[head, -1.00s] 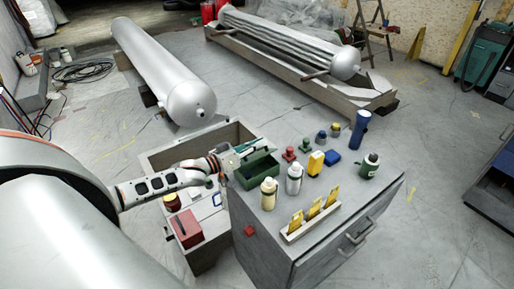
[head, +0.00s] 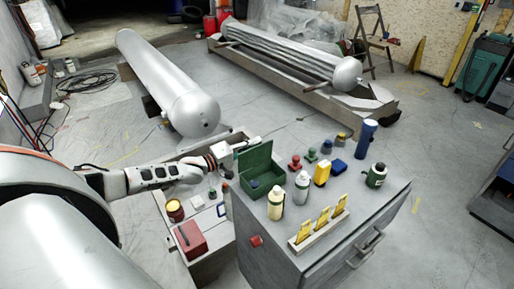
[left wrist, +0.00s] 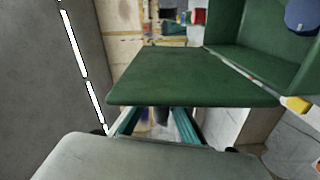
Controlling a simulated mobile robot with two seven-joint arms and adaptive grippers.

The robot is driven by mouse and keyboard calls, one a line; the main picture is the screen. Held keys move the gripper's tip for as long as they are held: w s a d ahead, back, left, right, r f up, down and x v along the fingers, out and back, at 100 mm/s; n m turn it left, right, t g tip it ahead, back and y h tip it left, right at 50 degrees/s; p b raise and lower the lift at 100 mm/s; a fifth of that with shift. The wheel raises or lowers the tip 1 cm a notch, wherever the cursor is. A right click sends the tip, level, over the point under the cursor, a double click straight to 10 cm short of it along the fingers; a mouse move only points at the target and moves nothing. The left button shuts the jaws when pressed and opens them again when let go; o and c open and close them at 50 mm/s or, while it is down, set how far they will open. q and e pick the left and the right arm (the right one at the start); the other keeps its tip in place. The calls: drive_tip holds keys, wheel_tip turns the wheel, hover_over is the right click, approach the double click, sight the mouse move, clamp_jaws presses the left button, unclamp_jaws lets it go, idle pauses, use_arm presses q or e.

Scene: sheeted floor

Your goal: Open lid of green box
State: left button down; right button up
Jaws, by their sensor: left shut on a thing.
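The green box (head: 264,184) stands at the left end of the grey cabinet top, with its lid (head: 255,157) raised and its inside showing. A blue thing (head: 254,183) lies in it. My left gripper (head: 229,160) is at the left side of the raised lid, shut on it. In the left wrist view the green lid (left wrist: 190,77) spans the middle, in front of the teal fingers of my left gripper (left wrist: 158,122). The fingertips are partly hidden by the lid. The blue thing (left wrist: 302,15) shows there at the upper right. My right gripper is not in view.
On the cabinet (head: 285,235) stand a cream bottle (head: 276,204), a white bottle (head: 301,188), a yellow container (head: 322,173), a blue cylinder (head: 366,138) and a rack of yellow pieces (head: 318,230). A red box (head: 190,239) lies lower left.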

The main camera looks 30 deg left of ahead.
use_arm(q)
drive_tip(key=shift+w+a+f+n+b, duration=0.2)
drive_tip(key=shift+a+f+n+b, duration=0.4)
drive_tip(key=shift+n, duration=0.4)
drive_tip(key=shift+a, duration=0.1)
drive_tip(key=c, duration=2.1)
unclamp_jaws()
drive_tip(key=shift+c, duration=0.2)
drive_tip(key=v, duration=1.2)
